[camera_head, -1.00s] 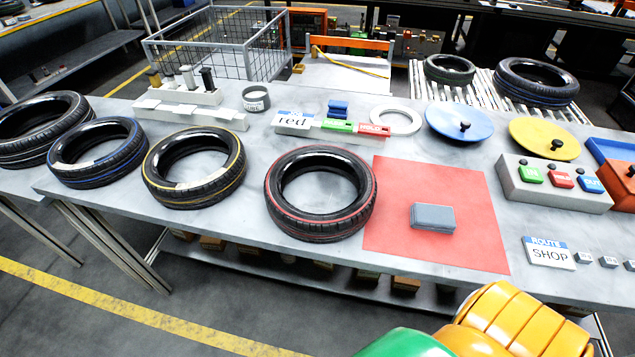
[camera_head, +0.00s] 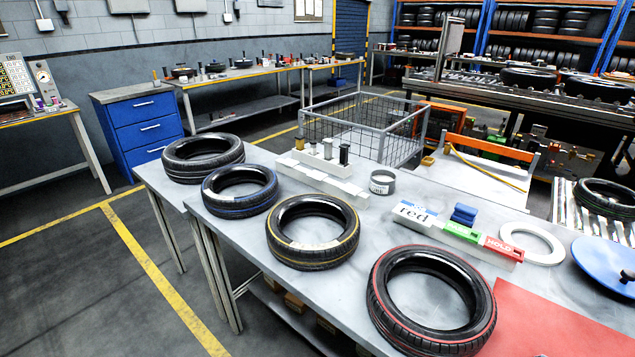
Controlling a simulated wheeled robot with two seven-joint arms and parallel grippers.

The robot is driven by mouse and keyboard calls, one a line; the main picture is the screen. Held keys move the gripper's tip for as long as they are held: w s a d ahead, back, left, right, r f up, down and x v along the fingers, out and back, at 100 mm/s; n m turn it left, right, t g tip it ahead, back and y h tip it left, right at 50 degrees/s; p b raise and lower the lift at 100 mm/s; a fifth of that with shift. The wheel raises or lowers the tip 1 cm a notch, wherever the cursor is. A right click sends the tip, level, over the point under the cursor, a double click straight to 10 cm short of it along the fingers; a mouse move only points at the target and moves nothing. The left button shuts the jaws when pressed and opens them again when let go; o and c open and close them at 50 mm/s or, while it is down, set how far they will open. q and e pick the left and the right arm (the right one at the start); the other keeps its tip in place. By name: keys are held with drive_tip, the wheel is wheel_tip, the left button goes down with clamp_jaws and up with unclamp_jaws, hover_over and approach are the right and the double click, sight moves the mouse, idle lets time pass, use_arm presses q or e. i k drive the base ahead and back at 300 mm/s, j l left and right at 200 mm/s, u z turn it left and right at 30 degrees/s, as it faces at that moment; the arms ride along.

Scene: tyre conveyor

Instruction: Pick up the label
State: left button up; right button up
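A white label card with a blue top band and the word "red" (camera_head: 414,213) stands on the left end of a pale holder on the grey table (camera_head: 232,232). Neither of my grippers is in view.
A plain black tyre (camera_head: 172,165), a grey cup (camera_head: 382,184) and a white stepped rack (camera_head: 322,183) stand on the table. A red mat (camera_head: 550,325), white ring (camera_head: 533,242) and blue disc (camera_head: 608,267) are at right. A wire cage (camera_head: 357,127) stands behind.

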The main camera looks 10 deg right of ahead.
sight(288, 161)
drive_tip(key=i+j+z, duration=0.1)
drive_tip(key=j+z, duration=0.7)
drive_tip(key=j, duration=0.2)
drive_tip(key=j+z, duration=0.45)
drive_tip(key=k+j+z, duration=0.1)
drive_tip(key=j+z, duration=0.3)
drive_tip(key=j, duration=0.25)
drive_tip(key=k+j+z, duration=0.15)
drive_tip(key=j+z, duration=0.25)
drive_tip(key=k+j+z, duration=0.25)
drive_tip(key=j+z, duration=0.15)
drive_tip(key=j, duration=0.1)
